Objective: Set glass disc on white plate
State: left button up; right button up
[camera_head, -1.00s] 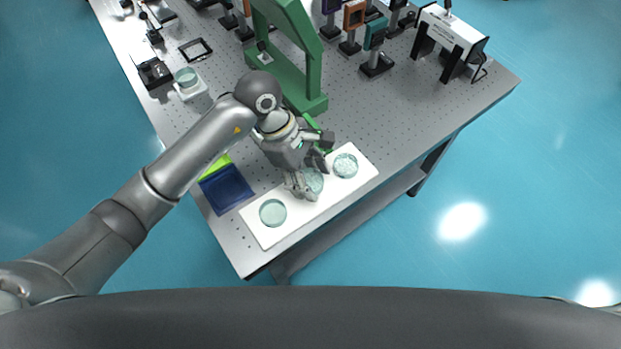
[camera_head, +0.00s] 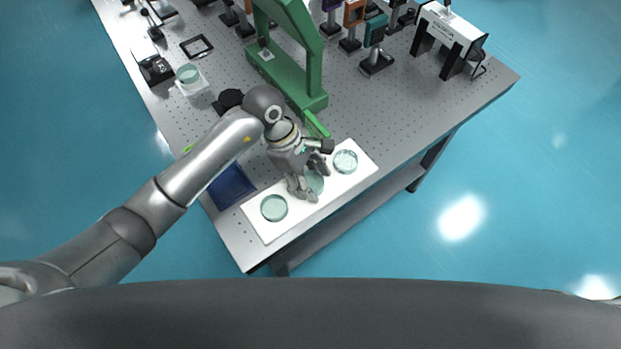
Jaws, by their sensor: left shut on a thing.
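A white plate (camera_head: 269,229) lies along the near edge of the optical table. Three round glass discs show at it: one at its left end (camera_head: 274,207), one at its right end (camera_head: 345,161), and a middle glass disc (camera_head: 314,182) between them. My left gripper (camera_head: 309,187) reaches down over the middle of the plate and is shut on the middle disc. Its fingers and wrist hide part of that disc, and I cannot tell whether the disc touches the plate. My right gripper is not in view.
A green frame (camera_head: 314,80) stands just behind my left gripper. A blue tray (camera_head: 231,187) lies left of the plate, partly behind my arm. Another round disc sits on a white holder (camera_head: 192,87) farther back. Optical mounts (camera_head: 376,60) and a white-topped device (camera_head: 450,32) stand at the back right.

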pick_arm(q)
jog(key=shift+s+a+f, duration=0.1)
jog(key=shift+s+f, duration=0.2)
jog(key=shift+f, duration=0.4)
jog(key=o, duration=0.9)
jog(key=shift+o, duration=1.1)
jog(key=shift+f, duration=0.1)
jog(key=shift+w, duration=0.2)
jog(key=shift+r, duration=0.25)
